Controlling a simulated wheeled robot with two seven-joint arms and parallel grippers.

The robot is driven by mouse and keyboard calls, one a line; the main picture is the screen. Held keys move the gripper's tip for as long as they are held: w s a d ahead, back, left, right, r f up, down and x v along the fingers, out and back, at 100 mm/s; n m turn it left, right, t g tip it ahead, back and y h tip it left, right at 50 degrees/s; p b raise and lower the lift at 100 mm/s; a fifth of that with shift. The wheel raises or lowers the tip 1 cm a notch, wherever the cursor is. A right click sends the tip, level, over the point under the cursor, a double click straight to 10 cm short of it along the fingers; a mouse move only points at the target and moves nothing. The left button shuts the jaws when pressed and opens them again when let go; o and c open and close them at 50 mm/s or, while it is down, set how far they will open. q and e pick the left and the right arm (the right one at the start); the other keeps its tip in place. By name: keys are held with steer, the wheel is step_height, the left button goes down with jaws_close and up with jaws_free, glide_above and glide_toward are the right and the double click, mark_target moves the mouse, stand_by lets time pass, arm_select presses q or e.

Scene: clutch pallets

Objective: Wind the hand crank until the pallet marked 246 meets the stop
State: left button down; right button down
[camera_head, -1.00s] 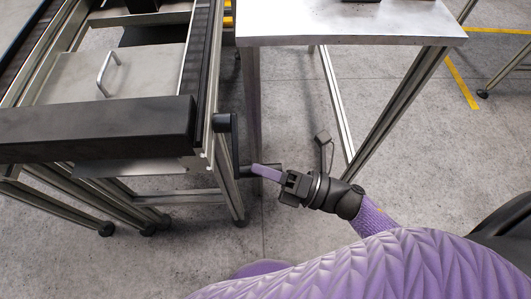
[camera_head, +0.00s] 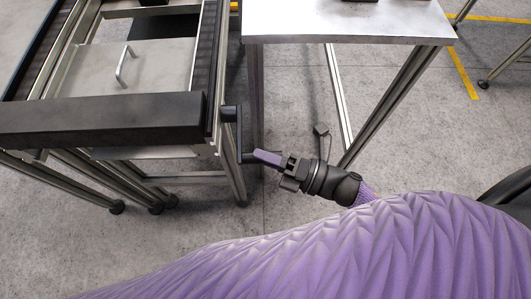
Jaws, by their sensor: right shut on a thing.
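The hand crank (camera_head: 238,135) is dark, on the right side of the conveyor frame near its front end. Its arm hangs down from the hub, with the grip at the lower end pointing right. My right gripper (camera_head: 266,157) is shut on the crank grip, its purple fingers covering part of it. A flat grey pallet (camera_head: 90,72) with a raised metal handle (camera_head: 125,66) lies on the conveyor, behind a thick black bar (camera_head: 100,119) across the front end. No number is readable, and I cannot tell whether pallet and bar touch. My left gripper is out of view.
A metal-topped table (camera_head: 345,22) stands to the right of the conveyor, with a narrow gap between them. Its slanted legs reach the floor behind my right gripper. A small dark box (camera_head: 321,130) shows near those legs. Concrete floor is open around the gripper.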

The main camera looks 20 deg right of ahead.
steer(key=shift+r, duration=0.1)
steer(key=shift+c, duration=2)
jaws_free()
steer(key=v, duration=1)
steer(key=shift+w, duration=0.1)
